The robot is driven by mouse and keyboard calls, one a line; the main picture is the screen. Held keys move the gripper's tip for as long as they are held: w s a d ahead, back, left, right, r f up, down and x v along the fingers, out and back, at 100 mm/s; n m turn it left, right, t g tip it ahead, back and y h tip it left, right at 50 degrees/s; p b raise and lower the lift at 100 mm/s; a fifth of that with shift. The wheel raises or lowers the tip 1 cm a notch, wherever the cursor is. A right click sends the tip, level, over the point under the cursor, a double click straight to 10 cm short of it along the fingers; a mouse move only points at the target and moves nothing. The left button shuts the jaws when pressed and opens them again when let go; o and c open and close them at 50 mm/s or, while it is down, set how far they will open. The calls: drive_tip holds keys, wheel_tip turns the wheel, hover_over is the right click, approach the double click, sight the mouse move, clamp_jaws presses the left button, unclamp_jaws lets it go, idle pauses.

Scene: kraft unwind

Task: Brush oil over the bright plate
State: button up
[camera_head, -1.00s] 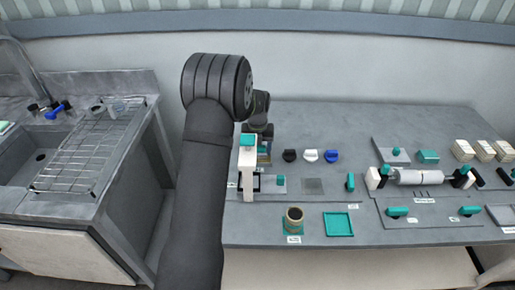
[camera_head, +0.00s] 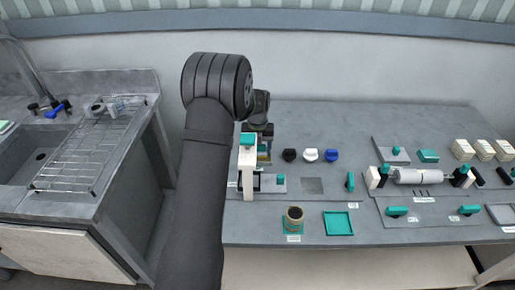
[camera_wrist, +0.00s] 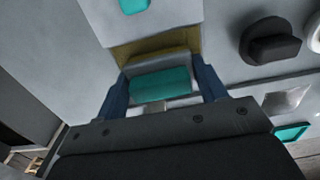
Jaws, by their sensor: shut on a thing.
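The bright plate is a small shiny grey square (camera_head: 312,186) lying flat on the grey bench; a shiny patch at the right of the wrist view (camera_wrist: 288,98) looks like it. My gripper (camera_head: 264,158) is to the left of and behind it, beside a white upright stand (camera_head: 248,172). In the wrist view my gripper's blue fingers (camera_wrist: 164,88) are shut on a teal block (camera_wrist: 160,84) with an ochre strip beyond it, possibly the brush. Its far end is hidden. A dark-mouthed cup (camera_head: 294,215) stands on a teal base at the front; its contents cannot be made out.
Black (camera_head: 289,155), white (camera_head: 311,155) and blue (camera_head: 331,156) knobs stand behind the plate. A teal tray (camera_head: 338,224) lies in front of it. A roller (camera_head: 415,176) and several teal-handled parts fill the right. A sink and wire rack (camera_head: 90,155) are left.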

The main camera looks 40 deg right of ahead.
drive_tip(key=shift+r, duration=2.45)
